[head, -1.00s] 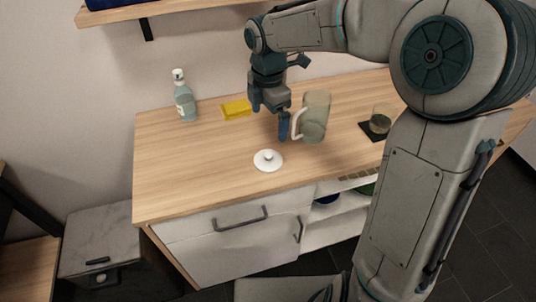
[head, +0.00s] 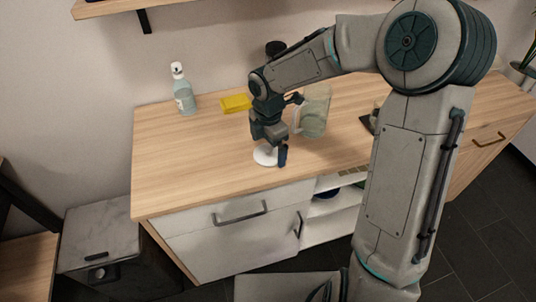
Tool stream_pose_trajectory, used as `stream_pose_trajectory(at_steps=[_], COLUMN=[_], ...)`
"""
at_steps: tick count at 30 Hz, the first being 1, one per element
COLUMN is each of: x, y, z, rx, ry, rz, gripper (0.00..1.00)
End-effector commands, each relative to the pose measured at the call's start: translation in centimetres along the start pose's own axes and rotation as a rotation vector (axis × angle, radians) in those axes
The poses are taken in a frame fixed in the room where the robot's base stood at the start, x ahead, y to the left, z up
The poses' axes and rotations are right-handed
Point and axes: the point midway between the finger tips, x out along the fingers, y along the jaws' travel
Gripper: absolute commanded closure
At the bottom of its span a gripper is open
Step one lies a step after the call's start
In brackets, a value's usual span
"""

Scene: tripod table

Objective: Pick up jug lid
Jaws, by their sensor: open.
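The jug lid (head: 262,156) is a small white round disc lying on the wooden counter, near its front edge. My gripper (head: 277,157) points down right over the lid, with its fingers open. One dark blue fingertip shows at the lid's right side. The gripper hides the lid's knob and part of its right side, so I cannot tell whether the fingers touch it. The jug (head: 314,118), greenish and see-through with a pale handle, stands upright behind and to the right of my gripper, partly covered by it.
A yellow sponge or cloth (head: 236,103) lies behind the gripper to the left. A clear bottle with a white cap (head: 184,92) stands at the back left. A dark coaster (head: 367,123) is partly hidden behind my arm. The counter's left part (head: 180,160) is free.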

Motion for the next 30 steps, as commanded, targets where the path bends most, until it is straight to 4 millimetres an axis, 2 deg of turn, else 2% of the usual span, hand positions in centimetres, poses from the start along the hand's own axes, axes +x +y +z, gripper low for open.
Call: stream_pose_trajectory(at_steps=[3,10,11,15,16,26,30], x=[1.1,1.1,1.1,1.1,1.1,0.9,-0.5], y=[0.0,0.0,0.0,0.0,0.0,0.0,0.1], z=[0.0,0.0,0.0,0.0,0.0,0.0,0.1], rx=[-0.001,0.000,0.000,0.000,0.000,0.000,0.003], ry=[0.000,-0.001,-0.001,-0.001,-0.001,-0.001,-0.002], rz=[0.000,0.001,0.001,0.001,0.001,0.002,0.005], gripper=[0.00,0.00,0.06,0.44,0.47,0.47,0.47])
